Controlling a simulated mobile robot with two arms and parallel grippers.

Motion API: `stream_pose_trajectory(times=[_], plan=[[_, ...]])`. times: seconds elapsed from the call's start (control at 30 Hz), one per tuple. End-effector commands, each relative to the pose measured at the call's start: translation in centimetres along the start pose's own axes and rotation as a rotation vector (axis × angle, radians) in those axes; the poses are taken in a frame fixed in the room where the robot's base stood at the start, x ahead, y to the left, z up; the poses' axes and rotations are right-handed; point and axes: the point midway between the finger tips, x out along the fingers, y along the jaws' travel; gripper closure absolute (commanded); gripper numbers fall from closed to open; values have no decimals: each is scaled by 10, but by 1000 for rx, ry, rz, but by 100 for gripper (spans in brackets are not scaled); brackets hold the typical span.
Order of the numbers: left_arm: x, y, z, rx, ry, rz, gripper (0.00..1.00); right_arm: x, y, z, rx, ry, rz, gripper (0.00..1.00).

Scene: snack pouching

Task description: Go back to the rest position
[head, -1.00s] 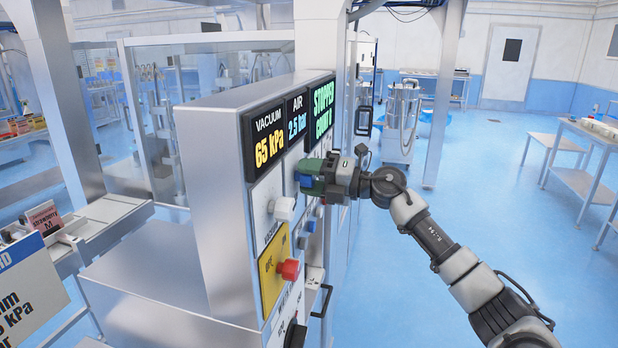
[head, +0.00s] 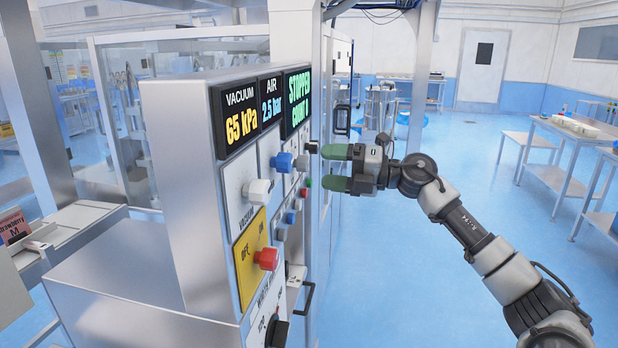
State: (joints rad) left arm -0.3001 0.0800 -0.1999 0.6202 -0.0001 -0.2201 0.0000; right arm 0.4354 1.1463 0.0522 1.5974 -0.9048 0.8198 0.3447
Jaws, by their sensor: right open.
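My right gripper (head: 330,168) is in the head view, just right of the machine's control panel. Its two green fingers point left and are spread apart, with nothing between them. The fingers look close to the panel's knobs and buttons; whether a fingertip touches one I cannot tell. My right arm reaches up to it from the lower right. The control panel (head: 233,180) has a white knob (head: 258,192), a blue knob (head: 282,162) and a red knob (head: 266,259) on a yellow plate. The displays read 65 kPa, 2.5 bar and STOPPED. My left gripper is not in view.
The metal machine cabinet (head: 178,190) fills the centre left, with a handle (head: 307,298) sticking out low on its front. A steel table (head: 575,150) stands at the far right. The blue floor (head: 420,250) to the right of the machine is clear.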

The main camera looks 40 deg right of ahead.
Motion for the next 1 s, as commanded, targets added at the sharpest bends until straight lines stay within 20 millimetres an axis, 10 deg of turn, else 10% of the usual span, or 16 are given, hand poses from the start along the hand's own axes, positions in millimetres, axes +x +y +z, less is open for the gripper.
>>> stream_pose_trajectory(times=[0.77,0.87,1.0], plan=[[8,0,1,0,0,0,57,-13,-3,0,12,-3,4,28],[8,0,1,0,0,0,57,-10,-29,5,87,-39,24,28],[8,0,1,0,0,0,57,-7,-112,10,315,-163,67,28]])
